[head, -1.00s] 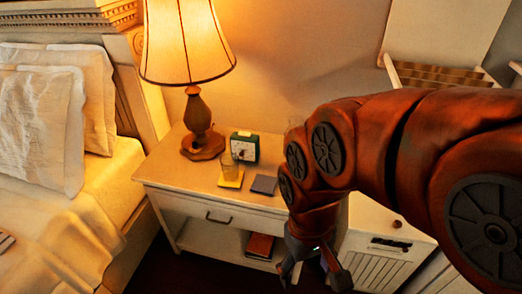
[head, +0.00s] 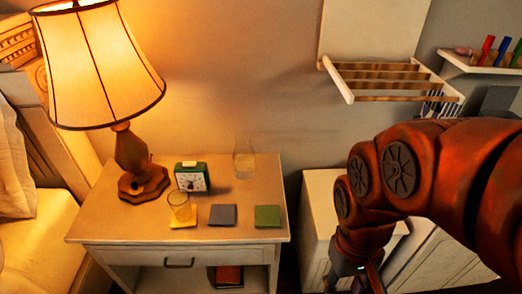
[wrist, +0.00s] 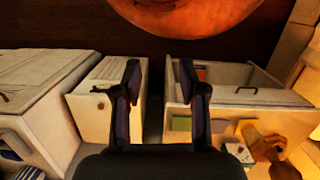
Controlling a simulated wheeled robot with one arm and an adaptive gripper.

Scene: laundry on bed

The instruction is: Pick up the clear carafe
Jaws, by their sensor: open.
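The clear carafe (head: 244,160) stands upright at the back of the nightstand top (head: 120,222), near the wall, right of the clock. It is transparent and faint. I cannot make it out in the wrist view. My gripper (wrist: 160,82) is open, with nothing between its fingers. In the head view my gripper hangs at the lower right, partly cut off by the bottom edge, right of the nightstand and apart from the carafe.
A lit lamp (head: 132,160), a green clock (head: 192,177), a glass (head: 179,207) on a yellow coaster, a grey coaster (head: 222,215) and a green coaster (head: 267,216) share the nightstand. A white cabinet (head: 318,215) stands to the right. A wooden rack (head: 390,78) is on the wall.

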